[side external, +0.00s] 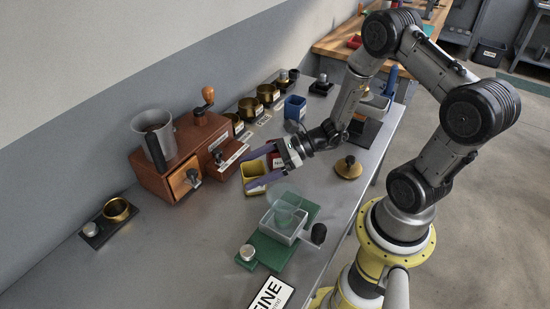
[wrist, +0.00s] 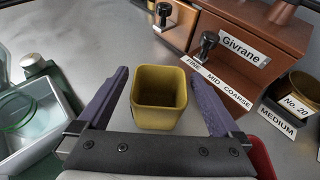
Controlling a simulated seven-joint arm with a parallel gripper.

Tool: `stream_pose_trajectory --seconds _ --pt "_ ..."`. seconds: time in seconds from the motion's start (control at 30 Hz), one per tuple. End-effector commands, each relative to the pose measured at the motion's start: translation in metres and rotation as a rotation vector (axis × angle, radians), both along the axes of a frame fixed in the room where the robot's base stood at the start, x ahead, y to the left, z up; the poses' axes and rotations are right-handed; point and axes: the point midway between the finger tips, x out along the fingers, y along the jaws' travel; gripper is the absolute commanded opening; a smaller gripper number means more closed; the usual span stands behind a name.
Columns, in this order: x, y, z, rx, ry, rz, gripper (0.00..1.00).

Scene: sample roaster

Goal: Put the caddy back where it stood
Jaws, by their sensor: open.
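A yellow square open-topped caddy (side external: 252,171) stands upright on the grey bench, in front of the wooden grinder. In the wrist view the yellow caddy (wrist: 163,112) sits between my gripper's two purple fingers, with gaps on both sides; it looks empty. My gripper (side external: 259,170) is open and low over the bench, with its fingers around the caddy.
A row of labelled brass cups (side external: 247,109) runs along the wall. A green-based device (side external: 268,250) with a clear dish stands at the front. A brass lid (side external: 348,168) lies right.

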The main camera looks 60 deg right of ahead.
Motion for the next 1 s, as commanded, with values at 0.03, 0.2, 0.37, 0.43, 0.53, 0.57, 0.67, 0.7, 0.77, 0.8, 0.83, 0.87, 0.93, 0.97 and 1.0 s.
stream_pose_trajectory --seconds 0.03,0.2,0.37,0.43,0.53,0.57,0.67,0.7,0.77,0.8,0.83,0.87,0.93,0.97,1.0 --pt "-0.004 -0.006 0.003 0.0 0.0 -0.006 1.0" --pt "-0.024 -0.026 0.015 -0.001 -0.002 -0.008 1.0" --pt "-0.042 -0.044 0.025 -0.001 -0.002 -0.007 1.0" --pt "-0.049 -0.051 0.029 -0.001 -0.001 -0.007 1.0" --pt "-0.058 -0.059 0.034 0.001 0.0 -0.004 1.0" --pt "-0.06 -0.061 0.036 0.001 -0.001 -0.005 1.0" --pt "-0.066 -0.067 0.039 0.0 -0.002 -0.004 1.0" --pt "-0.068 -0.068 0.04 0.0 -0.001 -0.002 1.0" --pt "-0.07 -0.069 0.041 -0.002 -0.002 0.001 1.0" --pt "-0.071 -0.068 0.043 -0.01 -0.005 0.014 1.0" --pt "-0.072 -0.066 0.046 -0.024 -0.007 0.034 1.0" --pt "-0.073 -0.063 0.049 -0.045 -0.013 0.063 1.0" --pt "-0.078 -0.05 0.06 -0.125 -0.036 0.173 1.0" --pt "-0.081 -0.043 0.066 -0.174 -0.053 0.239 1.0" --pt "-0.088 -0.032 0.074 -0.25 -0.074 0.339 1.0"
